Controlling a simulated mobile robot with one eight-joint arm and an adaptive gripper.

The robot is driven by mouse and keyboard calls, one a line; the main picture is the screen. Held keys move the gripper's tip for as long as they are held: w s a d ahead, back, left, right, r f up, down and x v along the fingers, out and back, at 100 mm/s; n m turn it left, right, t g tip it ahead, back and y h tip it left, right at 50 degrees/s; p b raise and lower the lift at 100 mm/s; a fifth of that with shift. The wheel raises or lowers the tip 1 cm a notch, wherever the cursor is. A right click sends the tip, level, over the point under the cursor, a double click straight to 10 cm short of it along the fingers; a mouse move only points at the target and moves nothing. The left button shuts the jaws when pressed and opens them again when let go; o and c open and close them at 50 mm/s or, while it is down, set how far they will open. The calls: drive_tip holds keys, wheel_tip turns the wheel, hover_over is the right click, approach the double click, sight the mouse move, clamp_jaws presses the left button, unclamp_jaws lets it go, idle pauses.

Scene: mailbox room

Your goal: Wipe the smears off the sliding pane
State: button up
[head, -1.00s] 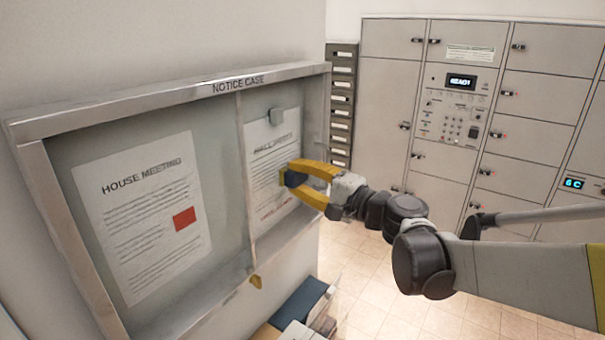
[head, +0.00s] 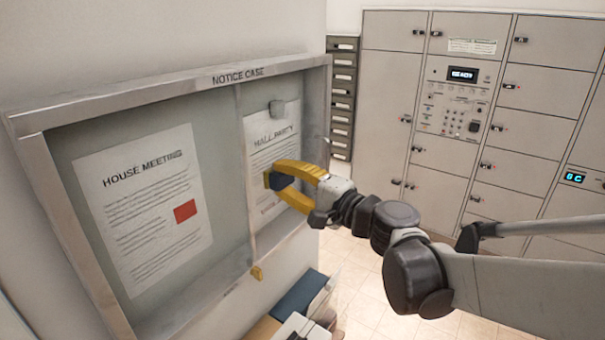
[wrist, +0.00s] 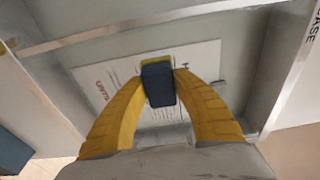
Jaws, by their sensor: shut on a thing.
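The notice case (head: 150,105) hangs on the left wall, with a glass front and a metal frame. A vertical edge divides it; the right-hand pane (head: 251,118) covers the "HALL PARTY" sheet (head: 262,160). My gripper (head: 276,181) is shut on a dark blue block with a yellow face (wrist: 159,84). Dark streaks (wrist: 116,78) show beside the block in the wrist view; I cannot tell smears from print there. The gripper hides part of the sheet.
A "HOUSE MEETING" sheet (head: 145,205) with a red patch is behind the left half. A yellow tab (head: 257,272) is on the lower frame. Boxes (head: 300,292) stand below; lockers (head: 545,95) are at right.

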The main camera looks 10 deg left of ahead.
drive_tip(key=shift+s+d, duration=0.2)
drive_tip(key=shift+d, duration=0.3)
clamp_jaws()
drive_tip(key=shift+w+v, duration=0.1)
drive_tip(key=shift+v, duration=1.1)
drive_tip(key=shift+w+v, duration=0.15)
drive_tip(key=shift+v, duration=1.1)
drive_tip(key=shift+d, duration=0.1)
drive_tip(key=v, duration=0.3)
drive_tip(key=shift+w+p, duration=0.15)
drive_tip(key=shift+p, duration=0.15)
